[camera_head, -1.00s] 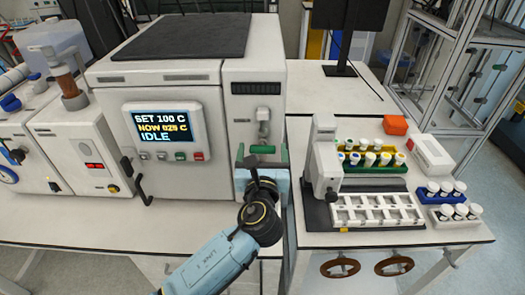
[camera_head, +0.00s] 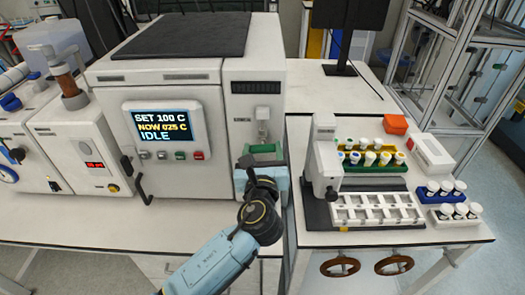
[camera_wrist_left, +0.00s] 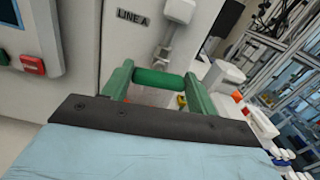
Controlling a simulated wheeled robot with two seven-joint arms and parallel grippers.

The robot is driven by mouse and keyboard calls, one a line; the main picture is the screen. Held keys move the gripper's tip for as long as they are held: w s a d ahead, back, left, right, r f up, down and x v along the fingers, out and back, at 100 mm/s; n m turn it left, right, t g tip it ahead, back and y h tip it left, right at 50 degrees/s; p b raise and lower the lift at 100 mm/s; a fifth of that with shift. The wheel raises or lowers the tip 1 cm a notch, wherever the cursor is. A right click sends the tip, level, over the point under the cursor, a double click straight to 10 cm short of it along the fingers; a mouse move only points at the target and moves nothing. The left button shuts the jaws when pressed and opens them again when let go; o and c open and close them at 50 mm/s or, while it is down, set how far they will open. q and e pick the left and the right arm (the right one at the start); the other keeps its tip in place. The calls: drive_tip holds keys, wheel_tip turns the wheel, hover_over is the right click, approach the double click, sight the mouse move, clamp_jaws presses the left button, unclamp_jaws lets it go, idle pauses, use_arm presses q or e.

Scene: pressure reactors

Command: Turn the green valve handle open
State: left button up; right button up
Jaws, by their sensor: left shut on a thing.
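The green valve handle (camera_head: 264,149) is a short bar on the front of the white unit right of the display. It shows bright green in the left wrist view (camera_wrist_left: 160,78), below a grey fitting and the "LINE A" label. My left gripper (camera_head: 262,158) reaches up to it from below. In the wrist view its two dull green fingers (camera_wrist_left: 158,84) stand at either end of the bar and are shut on it. The gripper body hides the area below the handle. My right gripper is not in view.
The display (camera_head: 162,130) reads SET 100 C, NOW 025 C, IDLE. A black door handle (camera_head: 140,185) sticks out left of my arm. Brown handwheels (camera_head: 340,267) sit below.

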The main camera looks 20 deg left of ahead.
use_arm(q)
drive_tip(key=n, duration=0.4)
drive_tip(key=shift+a, duration=0.1)
drive_tip(key=n+b, duration=0.1)
drive_tip(key=n, duration=0.2)
drive_tip(key=shift+f+n+b, duration=0.1)
drive_tip(key=shift+n+b, duration=0.2)
drive_tip(key=shift+n, duration=0.1)
drive_tip(key=n+b, duration=0.2)
drive_tip(key=n, duration=0.3)
drive_tip(key=shift+a+f, duration=0.1)
drive_tip(key=shift+a, duration=0.05)
drive_tip(key=shift+n+b, duration=0.8)
drive_tip(key=shift+n, duration=1.2)
drive_tip(key=o, duration=1)
drive_tip(key=shift+s, duration=0.1)
drive_tip(key=b+v, duration=0.2)
drive_tip(key=v, duration=1.1)
drive_tip(key=shift+s, duration=0.15)
